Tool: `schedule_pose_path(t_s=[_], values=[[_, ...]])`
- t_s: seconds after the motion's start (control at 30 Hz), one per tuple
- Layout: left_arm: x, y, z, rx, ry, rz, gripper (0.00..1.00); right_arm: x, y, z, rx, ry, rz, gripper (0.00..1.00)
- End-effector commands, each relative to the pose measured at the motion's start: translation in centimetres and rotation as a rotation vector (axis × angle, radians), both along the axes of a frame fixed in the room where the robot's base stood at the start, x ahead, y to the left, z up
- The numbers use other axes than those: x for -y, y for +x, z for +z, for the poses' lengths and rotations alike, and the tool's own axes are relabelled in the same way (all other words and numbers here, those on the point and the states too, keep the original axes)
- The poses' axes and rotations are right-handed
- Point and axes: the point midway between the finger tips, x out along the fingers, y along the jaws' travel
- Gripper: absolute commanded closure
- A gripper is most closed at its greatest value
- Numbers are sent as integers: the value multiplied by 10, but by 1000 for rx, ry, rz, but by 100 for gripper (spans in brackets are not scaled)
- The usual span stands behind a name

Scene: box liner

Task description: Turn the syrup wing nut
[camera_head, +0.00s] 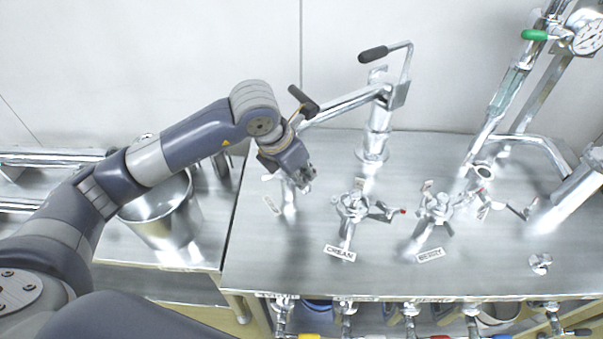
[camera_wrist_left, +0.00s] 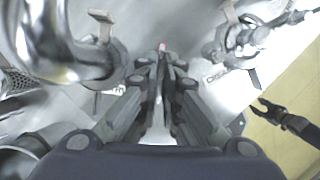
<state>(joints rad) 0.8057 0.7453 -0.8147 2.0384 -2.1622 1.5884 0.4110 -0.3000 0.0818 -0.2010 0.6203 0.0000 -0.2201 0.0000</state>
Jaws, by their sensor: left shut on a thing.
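My left gripper (camera_head: 305,178) is at the leftmost metal tap (camera_head: 289,200), left of the cream tap. In the left wrist view its fingers (camera_wrist_left: 160,62) are closed together, with a small red tip (camera_wrist_left: 161,46) showing at their ends. It is shut on the syrup wing nut, which the fingers mostly hide.
The cream tap (camera_head: 352,208) and berry tap (camera_head: 437,207) stand close on the right, with red-tipped levers. A lever press (camera_head: 377,130) rises behind. The steel tabletop's front (camera_head: 300,268) is clear.

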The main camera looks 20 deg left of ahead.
Motion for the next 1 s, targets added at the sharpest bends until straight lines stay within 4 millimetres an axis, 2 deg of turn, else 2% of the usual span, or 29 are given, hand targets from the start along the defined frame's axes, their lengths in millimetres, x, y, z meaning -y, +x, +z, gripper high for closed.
schedule_pose_path(t_s=[0.17, 0.2, 0.27, 0.67, 0.77, 1.0], values=[[0, 2, 2, 6, -2, 1, 100, 1, 0, 0, 0, -1, -1, 60], [0, 2, 2, 6, -2, 1, 88, 1, 0, 0, 0, -1, -1, 60], [0, 1, 2, 5, -1, 0, 74, 1, 0, 0, 0, -1, -1, 60], [-1, 0, 4, 3, -1, -1, 74, -1, 0, 0, 0, 1, -2, 60], [-3, -3, 15, 5, -1, 0, 74, -1, 0, 0, 0, 1, -2, 60], [-13, -19, 62, 10, -1, -1, 74, -1, 0, 0, 0, 1, -2, 60]])
